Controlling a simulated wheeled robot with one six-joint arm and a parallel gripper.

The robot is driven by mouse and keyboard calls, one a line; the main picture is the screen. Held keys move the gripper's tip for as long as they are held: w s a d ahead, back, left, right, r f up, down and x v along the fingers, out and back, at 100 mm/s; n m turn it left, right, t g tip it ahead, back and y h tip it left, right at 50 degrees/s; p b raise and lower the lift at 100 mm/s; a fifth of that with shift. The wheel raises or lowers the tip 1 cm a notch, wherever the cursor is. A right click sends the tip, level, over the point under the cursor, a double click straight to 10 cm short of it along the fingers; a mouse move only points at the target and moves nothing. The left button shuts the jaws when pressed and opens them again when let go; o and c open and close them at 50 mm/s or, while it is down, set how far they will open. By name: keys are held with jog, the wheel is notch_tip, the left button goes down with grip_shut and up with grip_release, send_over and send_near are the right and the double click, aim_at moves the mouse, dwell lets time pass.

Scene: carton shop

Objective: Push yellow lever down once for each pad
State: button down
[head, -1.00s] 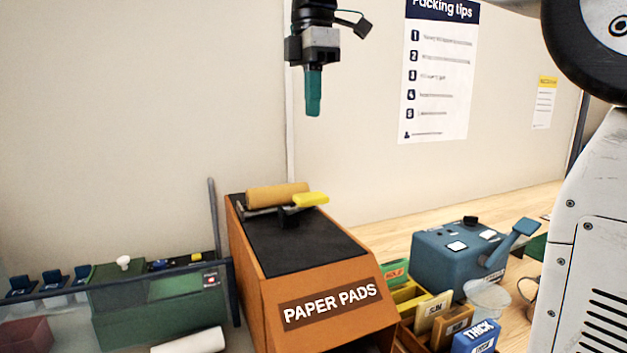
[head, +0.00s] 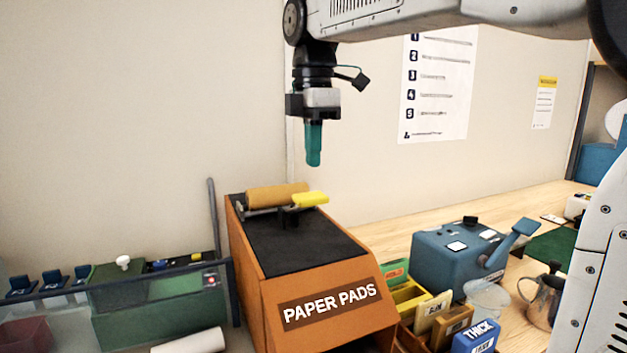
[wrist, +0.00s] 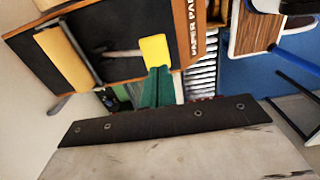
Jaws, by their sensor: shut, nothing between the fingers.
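The orange paper pads dispenser (head: 268,290) stands on the bench with a black top and a "PAPER PADS" label. A paper roll (head: 272,194) lies at the back of its top. The yellow lever (head: 311,199) sticks out beside the roll at the top right, in a raised position. My gripper (head: 314,163) is shut and empty, pointing down a little above the lever, with a gap between them. In the wrist view the yellow lever (wrist: 158,51) shows just beyond the green fingertips (wrist: 157,72). The dispenser's lower opening is mostly out of frame.
A blue machine (head: 452,260) with a handle stands to the right. Labelled boxes (head: 430,312) stand beside the dispenser. A clear cup (head: 487,297) and a metal jug (head: 541,298) are farther right. A green box (head: 160,305) stands behind a rail at left.

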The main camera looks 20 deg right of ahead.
aim_at(313, 197)
jog(key=shift+f, duration=2.75)
jog(key=shift+s+a+f, duration=0.1)
